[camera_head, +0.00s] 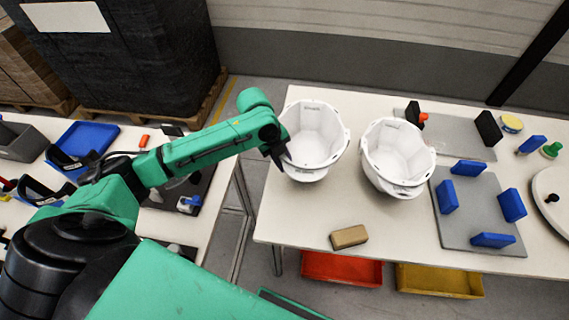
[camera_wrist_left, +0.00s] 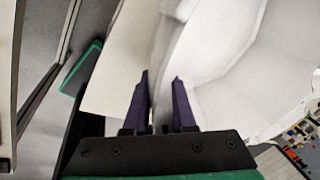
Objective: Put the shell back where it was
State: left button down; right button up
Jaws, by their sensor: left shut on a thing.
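Two white helmet shells with their open sides up are at the left part of the right-hand table. My left gripper (camera_head: 283,153) is shut on the left rim of the left shell (camera_head: 318,130). In the left wrist view the two dark fingers (camera_wrist_left: 162,80) have the shell's wall (camera_wrist_left: 215,40) between them. I cannot tell whether this shell rests on the table or hangs just above it. The other shell (camera_head: 397,155) stands close to its right, slightly tilted. My right gripper is not in view.
A grey board (camera_head: 462,235) with several blue blocks lies right of the shells. A tan block (camera_head: 349,237) lies near the table's (camera_head: 300,220) front edge. Red (camera_head: 340,268) and yellow (camera_head: 440,280) trays sit below. A gap separates this table from the left one, which carries a blue tray (camera_head: 85,142).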

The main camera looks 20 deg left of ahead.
pick_arm(q)
jog(key=shift+f, duration=0.9)
jog(key=c, duration=0.7)
grip_release()
jog(key=shift+c, duration=0.2)
jog(key=shift+s, duration=0.1)
jog(key=b+v, duration=0.1)
jog(key=v, duration=1.1)
